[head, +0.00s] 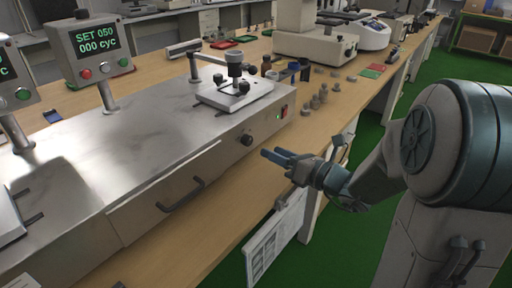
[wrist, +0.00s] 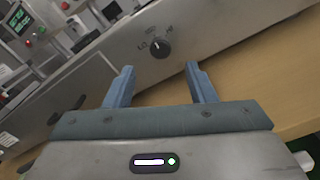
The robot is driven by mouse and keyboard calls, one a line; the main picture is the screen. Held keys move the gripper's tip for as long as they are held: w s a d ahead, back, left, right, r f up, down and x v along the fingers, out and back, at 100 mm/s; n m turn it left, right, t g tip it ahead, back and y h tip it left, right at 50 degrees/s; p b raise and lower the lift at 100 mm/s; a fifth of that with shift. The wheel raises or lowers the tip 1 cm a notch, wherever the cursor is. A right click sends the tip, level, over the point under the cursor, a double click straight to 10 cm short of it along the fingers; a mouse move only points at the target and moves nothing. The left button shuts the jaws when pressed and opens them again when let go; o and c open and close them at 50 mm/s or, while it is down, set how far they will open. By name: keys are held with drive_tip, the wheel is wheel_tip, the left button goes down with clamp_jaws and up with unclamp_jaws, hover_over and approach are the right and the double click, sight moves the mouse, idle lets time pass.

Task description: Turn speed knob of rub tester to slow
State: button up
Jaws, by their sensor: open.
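The rub tester (head: 130,135) is a long metal machine on the wooden bench. Its speed knob (head: 247,139) is a small dark round knob on the front face, right of the drawer handle. In the wrist view the knob (wrist: 160,46) has a light pointer line and small markings around it, too small to read surely. My gripper (head: 272,155) is in front of the machine, to the right of and slightly below the knob. In the wrist view my gripper (wrist: 160,70) is open and empty, its two blue fingers pointing toward the knob, which lies beyond and between them, apart from both.
A drawer handle (head: 181,196) sticks out from the machine's front. A red-lit switch (head: 284,111) is at the front's right end. Several small weights (head: 320,98) stand on the bench to the right. A sheet of paper (head: 275,240) hangs at the bench's front edge. The green floor is clear.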

sight(250, 142)
drive_tip(key=b+x, duration=0.1)
drive_tip(key=x, duration=0.6)
drive_tip(key=c, duration=1)
